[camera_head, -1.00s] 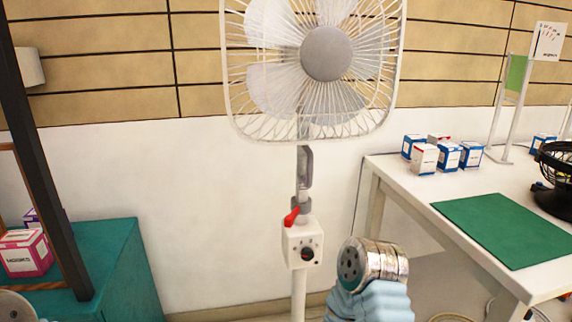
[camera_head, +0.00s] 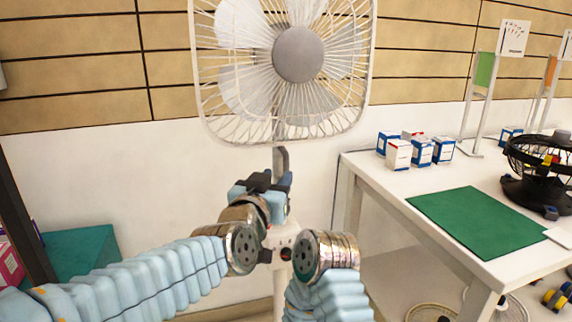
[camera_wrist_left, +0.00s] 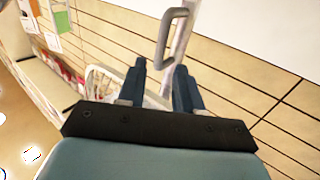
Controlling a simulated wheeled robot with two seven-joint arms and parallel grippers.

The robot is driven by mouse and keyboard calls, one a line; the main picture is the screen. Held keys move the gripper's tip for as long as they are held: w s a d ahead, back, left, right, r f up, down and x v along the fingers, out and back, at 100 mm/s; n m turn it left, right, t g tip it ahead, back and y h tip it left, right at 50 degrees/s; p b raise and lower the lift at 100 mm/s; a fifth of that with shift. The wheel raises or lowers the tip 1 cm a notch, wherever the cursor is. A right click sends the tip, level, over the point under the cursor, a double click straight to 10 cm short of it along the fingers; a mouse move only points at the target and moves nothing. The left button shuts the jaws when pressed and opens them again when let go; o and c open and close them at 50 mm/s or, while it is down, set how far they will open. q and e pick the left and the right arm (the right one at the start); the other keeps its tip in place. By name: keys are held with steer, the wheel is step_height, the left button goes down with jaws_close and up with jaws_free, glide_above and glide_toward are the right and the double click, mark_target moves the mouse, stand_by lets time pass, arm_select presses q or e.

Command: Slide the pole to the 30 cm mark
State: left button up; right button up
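A white fan (camera_head: 299,54) stands upright on a pole, with a grey bracket handle (camera_head: 280,160) below its cage. A white control box (camera_head: 287,238) sits lower on the pole, and the white lower pole (camera_head: 279,300) shows beneath it. My left gripper (camera_head: 278,182) is in front of the pole just above the box and hides the red lever. In the left wrist view its fingers (camera_wrist_left: 160,85) are apart with nothing held, and the grey handle (camera_wrist_left: 165,40) shows beyond them. My right wrist is in front of the box, but its fingers are hidden. No scale marks are readable.
A white table (camera_head: 372,176) at the right bears several small boxes (camera_head: 398,153), a green mat (camera_head: 478,220) and a black fan (camera_head: 541,165). A teal cabinet (camera_head: 75,262) stands at the left. A panelled wall is behind the fan.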

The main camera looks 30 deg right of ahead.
mark_target(285, 167)
arm_select(q)
steer(key=p+x, duration=0.1)
steer(key=x, duration=0.6)
steer(key=shift+d, duration=0.1)
steer(key=shift+c, duration=0.2)
jaws_close()
